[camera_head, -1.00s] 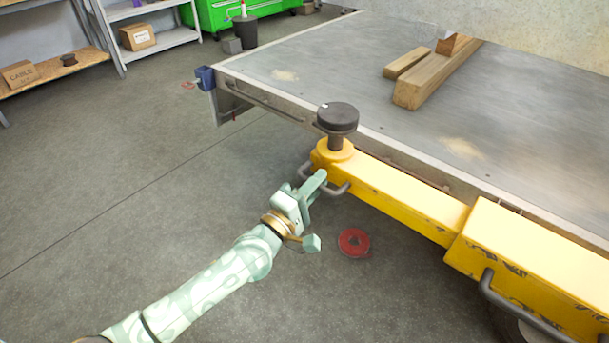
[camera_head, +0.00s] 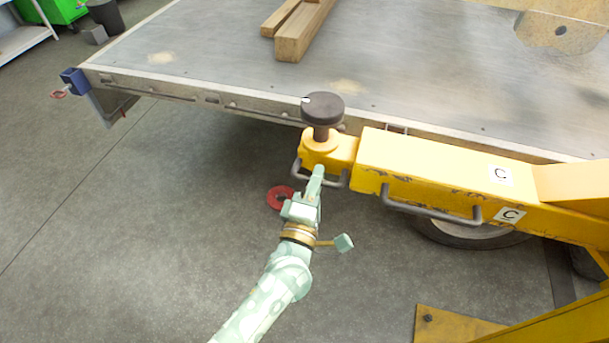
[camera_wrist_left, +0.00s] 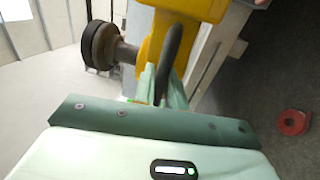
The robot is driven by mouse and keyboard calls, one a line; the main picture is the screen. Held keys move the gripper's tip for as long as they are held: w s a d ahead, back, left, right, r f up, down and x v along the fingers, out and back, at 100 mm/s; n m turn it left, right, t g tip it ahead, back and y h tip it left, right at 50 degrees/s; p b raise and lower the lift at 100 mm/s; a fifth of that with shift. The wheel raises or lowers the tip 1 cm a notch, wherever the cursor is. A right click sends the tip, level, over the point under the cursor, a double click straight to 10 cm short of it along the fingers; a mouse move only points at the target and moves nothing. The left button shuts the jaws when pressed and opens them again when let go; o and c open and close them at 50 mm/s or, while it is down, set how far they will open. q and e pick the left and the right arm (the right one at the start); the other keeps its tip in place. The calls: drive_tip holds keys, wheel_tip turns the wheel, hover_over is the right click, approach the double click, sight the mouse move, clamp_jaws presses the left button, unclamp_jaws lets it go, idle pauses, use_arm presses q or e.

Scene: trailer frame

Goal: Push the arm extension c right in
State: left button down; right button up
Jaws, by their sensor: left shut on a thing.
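The arm extension c (camera_head: 344,150) is a yellow bar with a round black pad (camera_head: 323,107) on a short post at its left end. Only a short piece of it shows outside the wider yellow sleeve (camera_head: 425,163) marked C. My left gripper (camera_head: 318,173) is shut on the grey handle on the front side of the extension's end. In the left wrist view the dark handle (camera_wrist_left: 174,50) runs between my left fingers (camera_wrist_left: 160,88), with the black pad (camera_wrist_left: 98,46) to the left. My right gripper is not in view.
The grey trailer deck (camera_head: 210,45) lies just behind the arm, with wooden beams (camera_head: 302,30) on it. A second, longer handle (camera_head: 430,212) is on the sleeve. A red disc (camera_head: 280,197) lies on the floor. Yellow framework (camera_head: 455,325) stands at lower right. The floor at left is clear.

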use_arm(q)
drive_tip(key=shift+s+d, duration=0.15)
drive_tip(key=shift+d, duration=0.05)
drive_tip(key=c, duration=1.7)
unclamp_jaws()
drive_tip(key=shift+c, duration=0.2)
drive_tip(key=shift+o, duration=0.9)
drive_tip(key=shift+d, duration=0.15)
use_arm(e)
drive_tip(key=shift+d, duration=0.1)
